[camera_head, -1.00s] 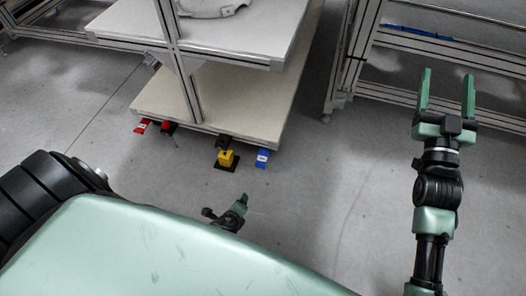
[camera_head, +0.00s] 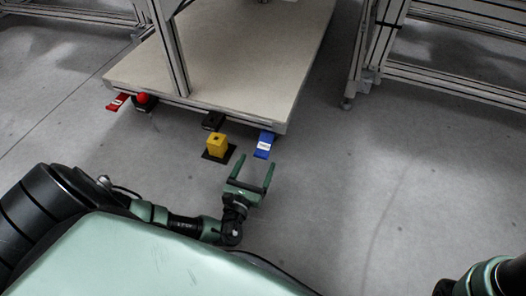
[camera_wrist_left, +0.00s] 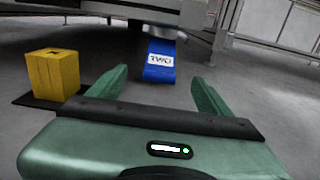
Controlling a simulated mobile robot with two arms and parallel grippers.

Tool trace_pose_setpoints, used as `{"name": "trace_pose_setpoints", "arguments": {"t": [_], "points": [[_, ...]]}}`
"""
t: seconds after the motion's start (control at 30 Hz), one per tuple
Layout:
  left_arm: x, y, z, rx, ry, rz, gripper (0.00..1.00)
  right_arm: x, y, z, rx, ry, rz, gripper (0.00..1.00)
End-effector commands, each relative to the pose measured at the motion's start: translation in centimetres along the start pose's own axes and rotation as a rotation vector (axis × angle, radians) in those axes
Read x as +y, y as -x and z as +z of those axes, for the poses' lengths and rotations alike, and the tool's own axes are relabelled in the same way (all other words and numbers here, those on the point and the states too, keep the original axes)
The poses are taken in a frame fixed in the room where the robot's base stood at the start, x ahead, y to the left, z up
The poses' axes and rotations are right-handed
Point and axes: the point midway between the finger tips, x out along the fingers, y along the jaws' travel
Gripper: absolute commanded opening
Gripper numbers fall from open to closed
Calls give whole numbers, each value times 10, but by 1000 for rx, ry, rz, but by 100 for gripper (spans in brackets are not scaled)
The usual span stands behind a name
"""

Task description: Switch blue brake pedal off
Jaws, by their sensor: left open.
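The blue brake pedal (camera_head: 264,145) sticks out from under the front edge of the cart, near its right corner. In the left wrist view the blue pedal (camera_wrist_left: 159,62) carries a white label and lies ahead, between the two fingers. My left gripper (camera_head: 253,172) is open and empty, a short way in front of the pedal and apart from it. The left wrist view shows its green fingers (camera_wrist_left: 157,82) spread wide. Of my right arm only a part shows at the bottom right; its gripper is out of view.
A yellow block (camera_head: 217,147) on a black plate stands left of the blue pedal, close to my left gripper. A red pedal (camera_head: 118,102) and a red knob (camera_head: 143,98) are at the cart's left. The cart's beige shelf (camera_head: 240,60) overhangs the pedals. The floor to the right is clear.

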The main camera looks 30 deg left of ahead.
Motion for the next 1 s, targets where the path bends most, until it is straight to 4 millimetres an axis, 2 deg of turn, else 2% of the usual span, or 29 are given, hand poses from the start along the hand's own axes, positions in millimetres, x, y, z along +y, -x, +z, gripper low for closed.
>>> {"name": "trace_pose_setpoints", "arguments": {"t": [0.1, 0.3, 0.47, 0.7, 0.73, 0.77, 1.0], "points": [[0, -22, -4, -4, 0, 1, 79, -3, 17, -5, -2, 0, 0, 69], [0, -50, -3, -1, 1, 1, 79, -6, 32, -10, -4, 0, 0, 69], [0, -60, -1, 1, 2, 1, 79, -7, 35, -11, -4, 0, 0, 69], [0, -61, 0, 2, 2, 1, 79, -7, 34, -11, -4, 0, 0, 69], [0, -61, 0, 2, 2, 1, 76, -7, 34, -11, -4, 0, 0, 69], [0, -61, 0, 2, 2, 1, 68, -7, 34, -11, -3, 0, 0, 69], [0, -60, -1, 3, 2, 2, 1, -7, 34, -11, -4, 0, 0, 69]]}}
